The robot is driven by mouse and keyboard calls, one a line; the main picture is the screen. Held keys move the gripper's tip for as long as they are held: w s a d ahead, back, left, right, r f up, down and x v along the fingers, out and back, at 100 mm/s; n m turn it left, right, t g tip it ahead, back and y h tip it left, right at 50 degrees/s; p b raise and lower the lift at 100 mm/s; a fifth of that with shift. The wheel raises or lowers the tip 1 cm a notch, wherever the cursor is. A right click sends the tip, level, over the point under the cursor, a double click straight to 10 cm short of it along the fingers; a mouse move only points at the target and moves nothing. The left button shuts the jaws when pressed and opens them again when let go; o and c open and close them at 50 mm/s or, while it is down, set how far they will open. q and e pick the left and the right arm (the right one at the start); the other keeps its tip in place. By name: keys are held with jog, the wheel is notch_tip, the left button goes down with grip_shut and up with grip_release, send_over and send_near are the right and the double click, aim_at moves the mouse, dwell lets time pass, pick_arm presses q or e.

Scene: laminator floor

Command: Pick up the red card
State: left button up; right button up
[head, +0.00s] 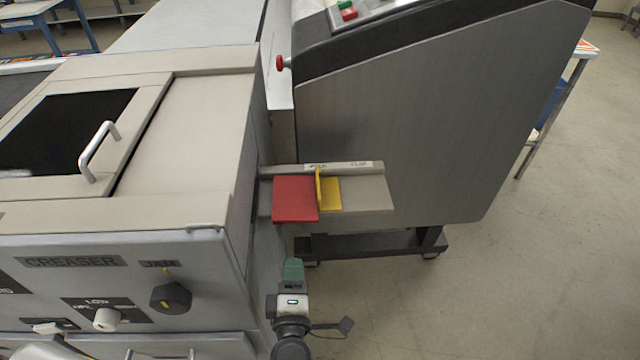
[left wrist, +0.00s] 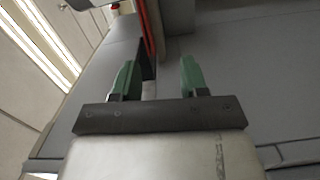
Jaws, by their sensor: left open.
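The red card (head: 295,198) lies at the left end of a small grey shelf (head: 368,195) between the two machines. My right gripper is not in view.
The creaser (head: 120,245) with its knobs and handle stands close on the left. A large grey machine panel (head: 400,110) rises behind the shelf. A dark wheeled foot (head: 370,244) is below the shelf. The floor (head: 520,270) at right is clear.

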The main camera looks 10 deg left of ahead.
pick_arm(q)
notch_tip(320, 180, up, 2)
jog(key=w+n+y, duration=0.1)
jog(key=n, duration=0.1)
jog(key=p, duration=0.3)
send_near(295, 199)
jog(key=w+a, duration=0.2)
jog(key=shift+w+a+f, duration=0.1)
jog(key=shift+w+f, duration=0.1)
jog(key=shift+w, duration=0.3)
jog(key=shift+m, duration=0.3)
grip_shut()
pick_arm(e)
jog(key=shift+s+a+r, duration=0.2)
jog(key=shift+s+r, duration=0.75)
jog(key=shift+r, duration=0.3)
